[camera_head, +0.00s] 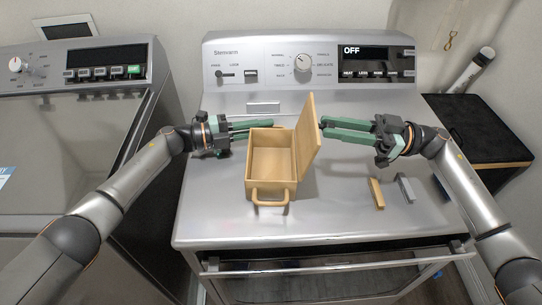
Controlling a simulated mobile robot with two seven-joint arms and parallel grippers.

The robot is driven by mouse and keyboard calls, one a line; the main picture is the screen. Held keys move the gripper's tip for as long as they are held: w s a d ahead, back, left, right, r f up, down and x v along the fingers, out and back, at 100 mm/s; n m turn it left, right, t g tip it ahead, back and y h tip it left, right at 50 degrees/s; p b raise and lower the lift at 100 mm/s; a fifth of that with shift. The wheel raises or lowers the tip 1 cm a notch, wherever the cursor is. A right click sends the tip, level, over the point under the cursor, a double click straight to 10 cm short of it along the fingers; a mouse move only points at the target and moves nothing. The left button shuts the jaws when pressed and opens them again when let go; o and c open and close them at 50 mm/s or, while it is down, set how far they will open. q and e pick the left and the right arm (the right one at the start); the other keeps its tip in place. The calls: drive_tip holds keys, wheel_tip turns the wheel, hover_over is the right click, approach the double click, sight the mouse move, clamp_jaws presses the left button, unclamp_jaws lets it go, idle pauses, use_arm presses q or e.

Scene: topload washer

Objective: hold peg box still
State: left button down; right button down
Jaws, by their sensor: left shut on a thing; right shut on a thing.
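The peg box (272,190) is a light wooden box with a handle on its front side, sitting on the grey appliance top. Its inside looks empty. Its lid (307,135) stands open, upright and tilted to the right. My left gripper (262,127) comes in from the left and is shut on the box at its back left edge; the exact contact is partly hidden. My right gripper (323,126) comes in from the right and is shut on the lid's edge. A wooden peg (376,193) and a grey peg (405,187) lie to the right of the box.
A control panel (311,62) with a knob and a display reading OFF rises behind the box. A second appliance (80,140) stands at left. A black-topped wooden box (480,130) is at far right. The appliance top in front of the pegs is clear.

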idle(0.4)
drive_tip(key=c, duration=0.6)
unclamp_jaws()
use_arm(q)
drive_tip(key=c, duration=0.8)
unclamp_jaws()
drive_tip(key=shift+c, duration=0.2)
use_arm(e)
drive_tip(key=d, duration=0.2)
drive_tip(key=d+f, duration=0.1)
drive_tip(key=d, duration=0.4)
drive_tip(key=shift+s+d+f, duration=0.15)
drive_tip(key=shift+s+d, duration=0.05)
drive_tip(key=shift+s, duration=0.05)
use_arm(q)
drive_tip(key=shift+a, duration=0.1)
drive_tip(key=shift+v, duration=6.1)
